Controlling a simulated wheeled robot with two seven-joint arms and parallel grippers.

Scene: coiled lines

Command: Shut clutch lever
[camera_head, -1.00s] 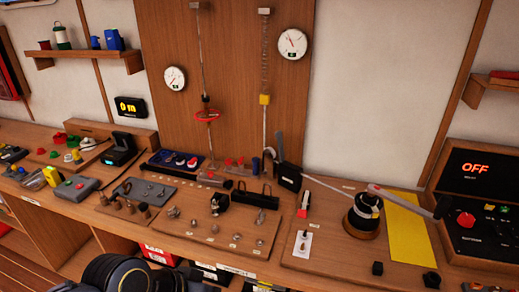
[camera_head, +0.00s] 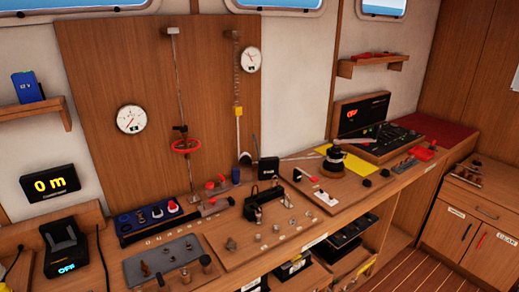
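I cannot tell for certain which part is the clutch lever. A black upright box (camera_head: 268,169) stands on the bench right of centre, with a grey upright lever-like piece (camera_head: 254,147) just behind its left edge. A pale line or bar (camera_head: 298,157) runs from near the box toward the winch drum (camera_head: 334,163). Neither of my grippers shows in this view.
A red ring (camera_head: 186,146) hangs on a rod before the wooden back panel (camera_head: 90,75). Small metal fittings and a black frame (camera_head: 266,203) crowd the middle board. A display reading 0 m (camera_head: 50,185) is at left, a black console (camera_head: 375,130) at right.

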